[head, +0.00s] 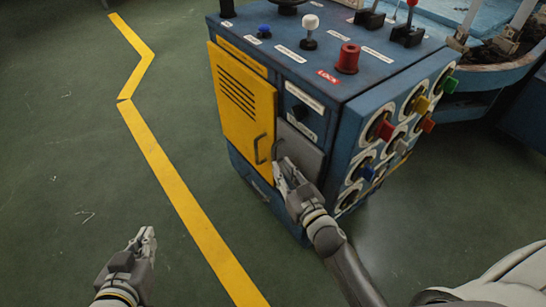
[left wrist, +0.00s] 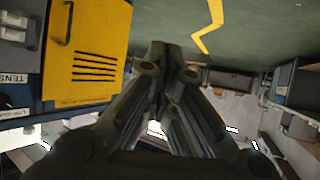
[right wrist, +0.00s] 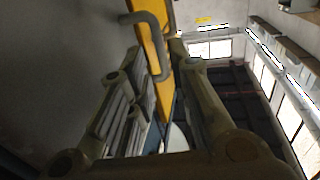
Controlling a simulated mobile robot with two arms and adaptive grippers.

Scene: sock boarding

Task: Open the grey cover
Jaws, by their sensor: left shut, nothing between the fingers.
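The grey cover (head: 301,150) is a plain panel on the front of the blue machine cabinet, right of the yellow door (head: 243,105). My right gripper (head: 281,167) is at the cover's lower left side, close to the yellow door's handle. In the right wrist view its fingers (right wrist: 160,55) are spread with nothing seen gripped; a grey surface, probably the cover, fills the left. Whether the gripper touches the cover, or the cover stands ajar, I cannot tell. My left gripper (head: 147,236) is shut and empty over the floor at lower left, away from the cabinet.
The door handle (head: 261,149) sticks out beside my right gripper and also shows in the right wrist view (right wrist: 148,38). Colored knobs (head: 380,130) cover the cabinet's right face. A red lock button (head: 348,58) stands on top. The green floor left of the cabinet is clear.

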